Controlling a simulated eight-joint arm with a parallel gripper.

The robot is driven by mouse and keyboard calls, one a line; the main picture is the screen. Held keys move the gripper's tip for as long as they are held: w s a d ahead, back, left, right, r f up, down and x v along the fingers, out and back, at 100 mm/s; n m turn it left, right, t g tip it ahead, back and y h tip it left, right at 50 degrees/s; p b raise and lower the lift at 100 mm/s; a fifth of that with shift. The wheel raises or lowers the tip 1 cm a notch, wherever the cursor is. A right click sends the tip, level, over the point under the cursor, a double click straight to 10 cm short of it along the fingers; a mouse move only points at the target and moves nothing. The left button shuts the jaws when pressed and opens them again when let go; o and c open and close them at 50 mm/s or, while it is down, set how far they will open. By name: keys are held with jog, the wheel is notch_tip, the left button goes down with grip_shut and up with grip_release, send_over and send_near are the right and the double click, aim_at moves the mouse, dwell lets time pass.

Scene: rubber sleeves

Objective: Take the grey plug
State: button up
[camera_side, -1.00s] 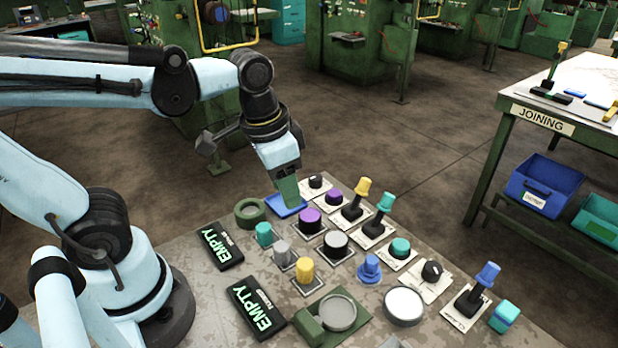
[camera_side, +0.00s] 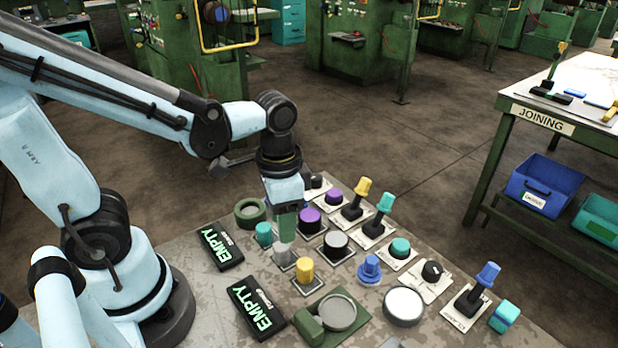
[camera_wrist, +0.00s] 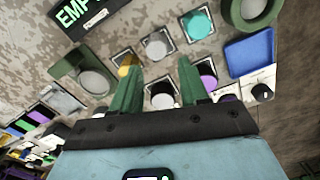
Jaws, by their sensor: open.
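The grey plug (camera_wrist: 157,47) stands on its small square plate in the wrist view, in line with the gap between my fingers and beyond their tips.
A teal plug (camera_side: 263,233) and a yellow plug (camera_side: 304,270) stand close on either side. A purple knob (camera_side: 310,220) and a white-topped button (camera_side: 336,241) are just to the right. Two EMPTY displays (camera_side: 257,309) lie left. A blue tray (camera_wrist: 250,55) shows in the wrist view.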

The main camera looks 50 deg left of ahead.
aim_at(282, 253)
jog(key=shift+s+d+f, duration=0.15)
jog(key=shift+f, duration=2.5)
jog(key=c, duration=0.8)
jog(key=shift+r, duration=0.15)
